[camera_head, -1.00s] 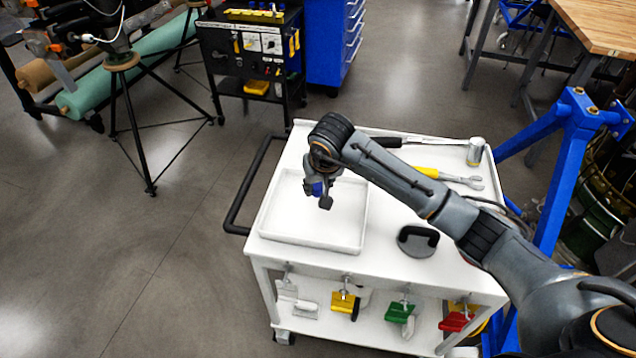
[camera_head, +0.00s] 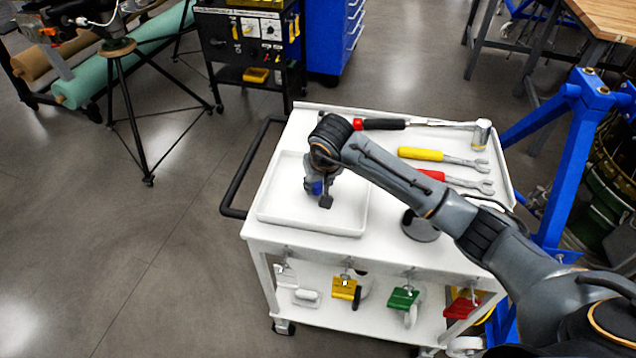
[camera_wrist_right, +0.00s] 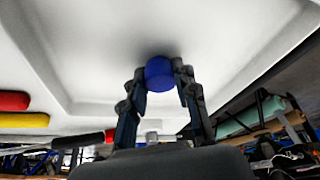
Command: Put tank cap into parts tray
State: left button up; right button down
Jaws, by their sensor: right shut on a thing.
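The blue tank cap (camera_wrist_right: 159,73) is between the fingertips of my right gripper (camera_wrist_right: 160,80), which is shut on it. In the head view the cap (camera_head: 316,188) shows as a small blue patch beside my right gripper (camera_head: 322,194). The gripper points down inside the outline of the white parts tray (camera_head: 280,222), over its floor. The tray also fills much of the right wrist view (camera_wrist_right: 75,40). The cap looks close to the tray floor; I cannot tell whether it touches. My left gripper is not in view.
The tray sits on the left of a white cart (camera_head: 390,255). A hammer (camera_head: 440,123), a yellow wrench (camera_head: 440,157) and a red wrench (camera_head: 470,183) lie to the right. A round dark-handled item (camera_head: 420,228) is partly behind my arm. A blue stand (camera_head: 570,150) is right of the cart.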

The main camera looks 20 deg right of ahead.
jog(key=shift+f, duration=0.3)
jog(key=c, duration=0.9)
grip_release()
jog(key=shift+c, duration=0.2)
jog(key=shift+o, duration=0.8)
jog(key=shift+p+v, duration=0.45)
jog(key=shift+v, duration=0.5)
jog(key=shift+p+v, duration=1.5)
jog(key=shift+v, duration=1.05)
